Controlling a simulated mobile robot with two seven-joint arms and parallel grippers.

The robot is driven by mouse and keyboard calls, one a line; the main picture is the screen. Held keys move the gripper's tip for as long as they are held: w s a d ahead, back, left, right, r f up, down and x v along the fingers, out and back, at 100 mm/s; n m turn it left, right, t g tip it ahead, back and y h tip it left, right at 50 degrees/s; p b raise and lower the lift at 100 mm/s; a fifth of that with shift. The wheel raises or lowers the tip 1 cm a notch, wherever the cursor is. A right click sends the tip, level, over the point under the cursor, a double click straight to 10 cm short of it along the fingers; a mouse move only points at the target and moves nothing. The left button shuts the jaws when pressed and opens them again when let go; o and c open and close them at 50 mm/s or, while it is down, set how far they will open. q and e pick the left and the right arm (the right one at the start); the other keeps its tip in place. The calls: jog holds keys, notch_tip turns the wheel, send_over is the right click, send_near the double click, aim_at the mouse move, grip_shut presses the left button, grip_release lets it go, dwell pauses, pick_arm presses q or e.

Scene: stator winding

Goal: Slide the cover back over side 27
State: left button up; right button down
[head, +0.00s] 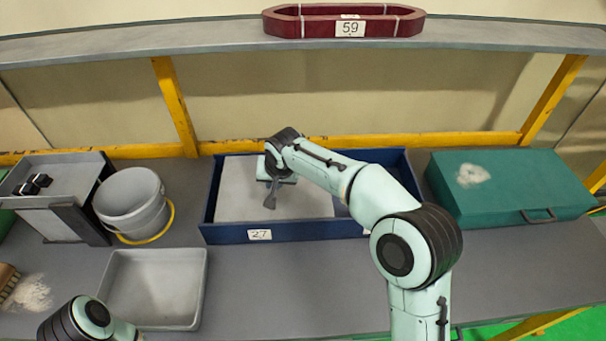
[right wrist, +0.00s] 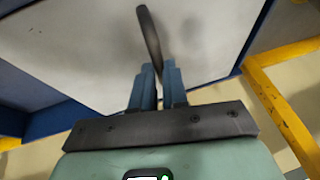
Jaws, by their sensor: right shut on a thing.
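A blue box (head: 290,233) with a "27" label (head: 259,235) at its front left stands on the bench. A flat pale grey cover (head: 238,190) lies over its left part, on the labelled side. The right part looks uncovered, though my right arm hides much of it. My right gripper (head: 271,180) is over the cover. In the right wrist view the fingers (right wrist: 158,85) are shut on a dark upright handle (right wrist: 149,38) that stands on the pale cover (right wrist: 80,50). Only a link of my left arm shows at the lower left; its gripper is out of view.
A grey bucket (head: 131,203) and a shallow grey tray (head: 152,290) stand left of the box. A closed green case (head: 510,187) stands at its right. A red frame marked 59 (head: 343,22) sits on the shelf above. Bench in front of the box is clear.

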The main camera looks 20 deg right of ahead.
aim_at(260, 197)
jog(key=shift+w+a+r+p, duration=0.15)
jog(key=shift+w+a, duration=0.1)
jog(key=shift+a, duration=0.75)
jog(key=shift+w+a+f+p, duration=0.15)
jog(key=shift+w+a, duration=0.1)
jog(key=shift+a, duration=0.75)
jog(key=shift+r, duration=0.1)
jog(key=c, duration=1.1)
grip_release()
jog(key=shift+c, duration=0.2)
jog(key=v, duration=1.3)
jog(key=shift+s, duration=0.15)
jog(key=shift+r, duration=0.1)
